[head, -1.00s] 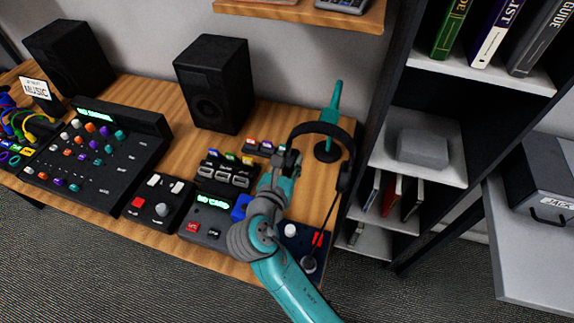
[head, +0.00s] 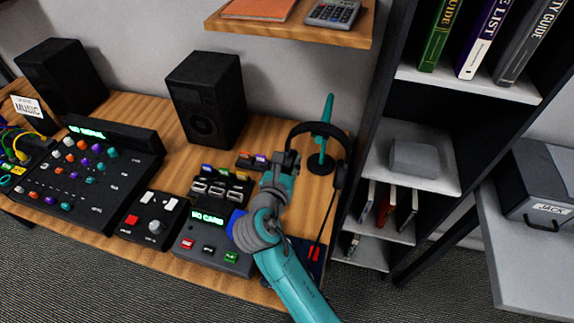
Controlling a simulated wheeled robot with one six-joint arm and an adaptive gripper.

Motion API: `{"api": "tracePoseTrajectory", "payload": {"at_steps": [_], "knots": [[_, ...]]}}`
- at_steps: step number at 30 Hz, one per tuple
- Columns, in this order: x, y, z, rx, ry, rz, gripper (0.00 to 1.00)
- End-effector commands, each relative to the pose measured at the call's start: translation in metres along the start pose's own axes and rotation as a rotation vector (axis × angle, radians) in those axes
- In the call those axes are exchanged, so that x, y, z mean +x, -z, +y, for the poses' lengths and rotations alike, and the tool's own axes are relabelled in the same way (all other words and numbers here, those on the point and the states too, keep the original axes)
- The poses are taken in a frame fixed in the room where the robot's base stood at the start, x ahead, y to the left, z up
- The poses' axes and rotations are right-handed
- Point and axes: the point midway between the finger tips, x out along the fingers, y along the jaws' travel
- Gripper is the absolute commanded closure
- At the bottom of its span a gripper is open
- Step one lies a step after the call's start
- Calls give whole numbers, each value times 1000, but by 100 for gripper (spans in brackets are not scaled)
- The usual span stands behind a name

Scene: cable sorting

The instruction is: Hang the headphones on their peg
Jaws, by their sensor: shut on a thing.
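The black headphones (head: 340,148) are up at the right end of the desk, headband arched upward. My gripper (head: 286,160) is shut on their left side, and its fingers hide part of the left earcup. The right earcup (head: 340,176) hangs free, with a dark cable running down.
A black speaker (head: 206,98) stands left of the peg. A rack of small devices (head: 221,188) and a control box (head: 214,240) lie left of my arm. A wooden shelf (head: 290,27) hangs above; a dark bookcase (head: 375,100) stands close on the right.

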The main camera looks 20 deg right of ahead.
Motion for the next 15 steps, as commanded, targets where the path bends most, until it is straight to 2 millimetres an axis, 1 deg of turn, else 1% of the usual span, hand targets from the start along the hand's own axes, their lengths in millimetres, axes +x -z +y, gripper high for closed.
{"api": "tracePoseTrajectory", "payload": {"at_steps": [10,15], "knots": [[18,-3,0,0,1,-1,100],[24,4,0,-1,2,0,100]]}}
